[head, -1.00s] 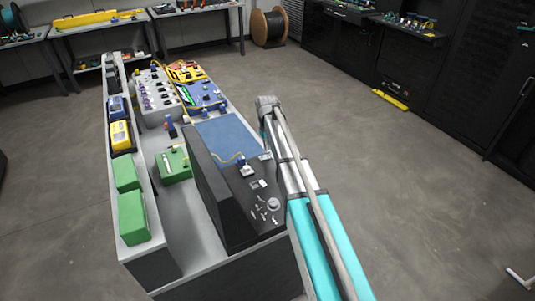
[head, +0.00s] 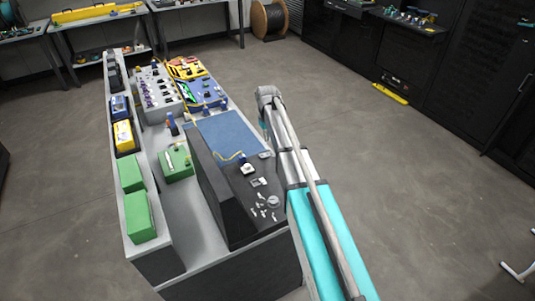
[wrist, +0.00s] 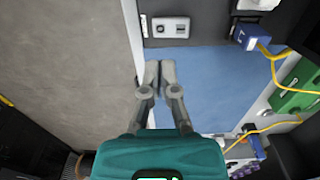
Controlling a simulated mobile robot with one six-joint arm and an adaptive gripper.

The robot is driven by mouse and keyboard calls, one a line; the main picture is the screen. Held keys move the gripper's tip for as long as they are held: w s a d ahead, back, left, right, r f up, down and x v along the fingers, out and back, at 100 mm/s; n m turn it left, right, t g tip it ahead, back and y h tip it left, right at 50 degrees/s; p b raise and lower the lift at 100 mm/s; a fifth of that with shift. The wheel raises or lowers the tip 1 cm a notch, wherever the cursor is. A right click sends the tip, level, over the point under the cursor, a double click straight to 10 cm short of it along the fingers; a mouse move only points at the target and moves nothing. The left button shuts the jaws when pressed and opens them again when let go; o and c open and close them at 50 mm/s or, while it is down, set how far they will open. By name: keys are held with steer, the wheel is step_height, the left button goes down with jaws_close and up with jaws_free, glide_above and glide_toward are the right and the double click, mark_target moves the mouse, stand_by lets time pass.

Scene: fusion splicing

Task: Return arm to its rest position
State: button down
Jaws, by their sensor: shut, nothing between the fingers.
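My gripper (wrist: 153,74) is shut and empty in the wrist view. Its fingertips show above the edge between the blue mat (wrist: 215,85) and the bare floor. In the head view my arm stretches along the right side of the workbench (head: 190,240), and the gripper itself is not clearly visible there. The blue mat (head: 235,135) lies on the bench. A black machine panel (head: 250,195) with small white parts stands nearer, with a blue connector and a yellow fibre at its far end.
Green boxes (head: 139,215) and a yellow device (head: 123,136) sit on the bench's left shelf. A green block (head: 176,163) stands mid-bench. Blue and yellow trays (head: 200,92) lie at the far end. Black cabinets (head: 440,70) line the right wall.

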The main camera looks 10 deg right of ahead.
steer(key=shift+s, duration=0.1)
steer(key=s+d+m, duration=0.1)
steer(key=s+m, duration=0.2)
steer(key=s, duration=2.6)
steer(key=shift+s+d+m, duration=0.2)
steer(key=shift+m, duration=0.1)
